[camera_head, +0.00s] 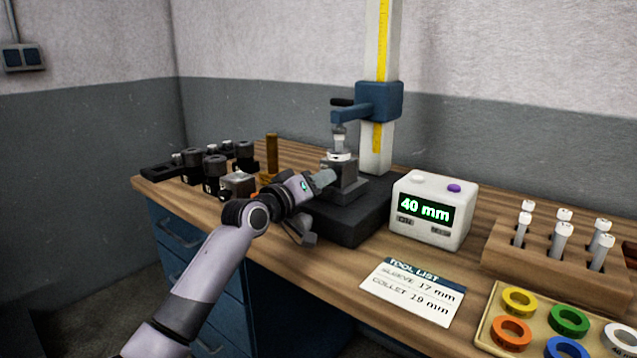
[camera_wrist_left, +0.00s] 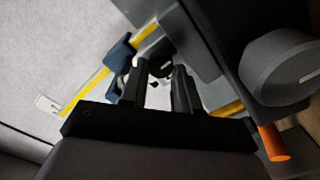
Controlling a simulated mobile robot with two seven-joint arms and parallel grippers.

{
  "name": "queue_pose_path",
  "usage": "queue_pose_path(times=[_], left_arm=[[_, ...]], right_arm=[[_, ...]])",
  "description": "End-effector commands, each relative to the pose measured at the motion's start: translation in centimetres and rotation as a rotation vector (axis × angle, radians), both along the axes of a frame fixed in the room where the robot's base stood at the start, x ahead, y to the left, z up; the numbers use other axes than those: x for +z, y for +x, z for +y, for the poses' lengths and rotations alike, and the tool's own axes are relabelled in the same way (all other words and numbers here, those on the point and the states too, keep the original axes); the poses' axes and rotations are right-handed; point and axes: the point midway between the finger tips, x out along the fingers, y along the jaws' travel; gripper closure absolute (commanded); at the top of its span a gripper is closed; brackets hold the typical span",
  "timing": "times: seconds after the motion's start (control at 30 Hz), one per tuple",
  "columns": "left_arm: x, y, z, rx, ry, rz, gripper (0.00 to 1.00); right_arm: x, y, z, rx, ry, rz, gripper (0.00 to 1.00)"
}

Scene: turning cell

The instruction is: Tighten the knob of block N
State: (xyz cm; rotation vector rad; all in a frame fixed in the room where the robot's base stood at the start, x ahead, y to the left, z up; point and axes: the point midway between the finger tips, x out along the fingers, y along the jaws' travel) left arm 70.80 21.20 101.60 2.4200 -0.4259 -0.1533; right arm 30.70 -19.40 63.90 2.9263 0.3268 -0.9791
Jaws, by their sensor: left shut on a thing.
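A dark tool block (camera_head: 345,170) with a pale ring and a tool on top stands on the black base (camera_head: 350,215) of the height gauge. No letter is readable on it, so I cannot tell if it is block N. My left gripper (camera_head: 326,178) reaches its left side and is shut on a small part, apparently the knob, which the gripper mostly hides. In the left wrist view the fingers (camera_wrist_left: 158,85) stand a short way apart around a small dark part (camera_wrist_left: 160,67). My right gripper is in neither view.
The gauge column (camera_head: 375,130) with its blue arm stands behind the block. A display (camera_head: 435,208) reads 40 mm. Several dark blocks (camera_head: 212,172) stand at left. A tool list card (camera_head: 413,288), a wooden rack (camera_head: 550,265) and a ring tray (camera_head: 488,338) lie at right.

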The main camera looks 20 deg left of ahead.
Motion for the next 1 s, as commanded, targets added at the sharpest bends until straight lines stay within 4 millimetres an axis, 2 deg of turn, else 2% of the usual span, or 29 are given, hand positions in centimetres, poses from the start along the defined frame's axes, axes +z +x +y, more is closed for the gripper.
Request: queue_pose_path(times=[0.5, 0.53, 0.6, 1.0], left_arm=[[0.04, 0.00, 0.00, 0.001, 0.018, -0.007, 1.00], [0.04, 0.00, 0.00, 0.001, 0.018, -0.007, 0.63], [0.04, 0.00, 0.01, 0.001, 0.017, -0.007, 0.43], [0.02, -0.36, 0.15, 0.000, 0.017, -0.006, 0.43]], right_arm=[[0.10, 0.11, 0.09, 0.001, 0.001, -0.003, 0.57], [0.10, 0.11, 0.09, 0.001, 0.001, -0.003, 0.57], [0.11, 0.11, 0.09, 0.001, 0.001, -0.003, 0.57], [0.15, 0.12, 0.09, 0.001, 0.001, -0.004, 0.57]])
